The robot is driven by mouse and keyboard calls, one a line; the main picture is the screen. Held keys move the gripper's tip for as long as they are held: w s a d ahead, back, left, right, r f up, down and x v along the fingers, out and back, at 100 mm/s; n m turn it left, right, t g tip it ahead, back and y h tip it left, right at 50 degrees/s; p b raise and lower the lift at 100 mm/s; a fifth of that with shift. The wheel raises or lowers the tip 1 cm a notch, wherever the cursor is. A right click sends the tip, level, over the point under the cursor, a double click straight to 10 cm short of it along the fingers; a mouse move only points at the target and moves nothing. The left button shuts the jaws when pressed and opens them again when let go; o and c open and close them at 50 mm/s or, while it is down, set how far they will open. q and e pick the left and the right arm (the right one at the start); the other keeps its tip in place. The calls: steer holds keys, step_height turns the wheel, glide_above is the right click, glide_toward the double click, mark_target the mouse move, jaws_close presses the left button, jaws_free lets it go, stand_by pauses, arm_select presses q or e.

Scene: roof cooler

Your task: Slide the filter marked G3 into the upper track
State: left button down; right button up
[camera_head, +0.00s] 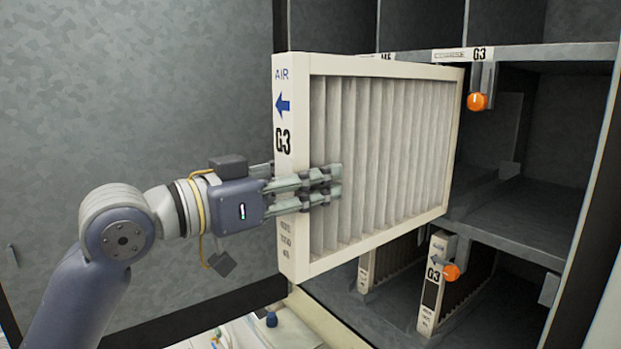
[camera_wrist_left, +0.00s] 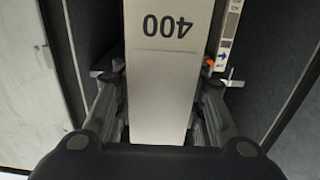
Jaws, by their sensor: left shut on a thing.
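The white-framed pleated filter marked G3 (camera_head: 385,160) is held upright in the head view, with "AIR" and a blue arrow pointing left on its near edge. My left gripper (camera_head: 320,188) is shut on that near edge, at the lower half. In the left wrist view the filter's edge (camera_wrist_left: 165,85) lies between the fingers, with "400" upside down on it. The filter's far end is at the front of the cabinet, beside the upper opening (camera_head: 530,130) under a G3 label (camera_head: 479,54). I cannot tell whether it touches the track. My right gripper is not in view.
An orange knob (camera_head: 477,102) hangs at the upper opening, close to the filter's far top corner. Another orange knob (camera_head: 451,272) is at the lower level, beside a second G3 filter (camera_head: 432,283). Another filter (camera_head: 365,273) stands left of it. A grey wall (camera_head: 150,80) is at left.

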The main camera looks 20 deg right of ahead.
arm_select(q)
steer(key=shift+r, duration=0.15)
stand_by(0.5)
steer(key=p, duration=0.3)
glide_toward(389, 163)
steer(key=shift+w+d+f, duration=0.15)
steer(key=shift+w+d, duration=0.55)
steer(key=shift+w, duration=0.15)
steer(key=shift+w+d+f, duration=0.1)
steer(key=shift+w+d, duration=0.6)
steer(key=shift+w, duration=0.15)
steer(key=shift+d, duration=0.15)
steer(key=shift+p+x, duration=0.55)
steer(key=shift+x, duration=0.9)
steer(key=shift+f+p+x, duration=0.1)
steer(key=shift+p+x, duration=0.4)
steer(key=shift+x, duration=0.95)
steer(key=shift+f+p+x, duration=0.15)
steer(key=shift+p+x, duration=0.3)
steer(key=shift+x, duration=1)
